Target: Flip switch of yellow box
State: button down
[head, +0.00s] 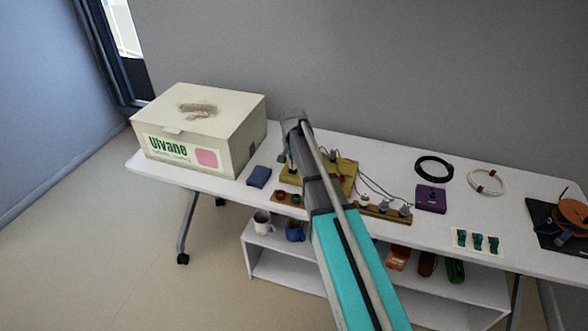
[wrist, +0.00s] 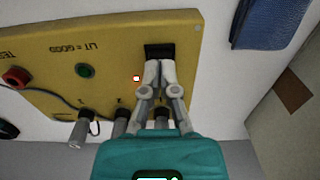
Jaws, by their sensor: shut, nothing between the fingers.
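The yellow box (head: 347,178) lies on the white table, partly hidden behind my arm in the head view. In the wrist view the yellow box (wrist: 110,45) fills the upper left, with upside-down lettering, a red button (wrist: 17,77), a dark green round lamp (wrist: 85,70) and several grey plugs (wrist: 78,132) along its lower edge. A black switch (wrist: 159,50) sits near its right edge. My gripper (wrist: 158,66) is shut and empty, its tips at the lower edge of the switch; I cannot tell whether they touch. My gripper (head: 293,118) also shows in the head view.
A large cream carton (head: 190,155) stands left of the yellow box, with a small blue item (head: 259,177) between them. A wooden strip with plugs (head: 384,211), a purple box (head: 431,198) and cable coils (head: 434,167) lie to the right. Cables run from the yellow box.

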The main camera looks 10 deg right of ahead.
jog(key=shift+f+b, duration=0.5)
jog(key=shift+f, duration=0.1)
dwell(0.4)
jog(key=shift+r, duration=0.15)
jog(key=shift+r+p, duration=3.45)
jog(key=shift+p, duration=0.1)
jog(key=shift+s, duration=0.1)
jog(key=s+r+n+p, duration=0.1)
jog(key=s+n, duration=0.2)
jog(key=s, duration=0.9)
jog(key=s+r+n+p, duration=0.2)
jog(key=s+n, duration=0.1)
jog(key=s, duration=1)
jog(key=shift+s+d+r, duration=0.15)
jog(key=shift+d+r, duration=0.1)
jog(key=shift+d, duration=0.05)
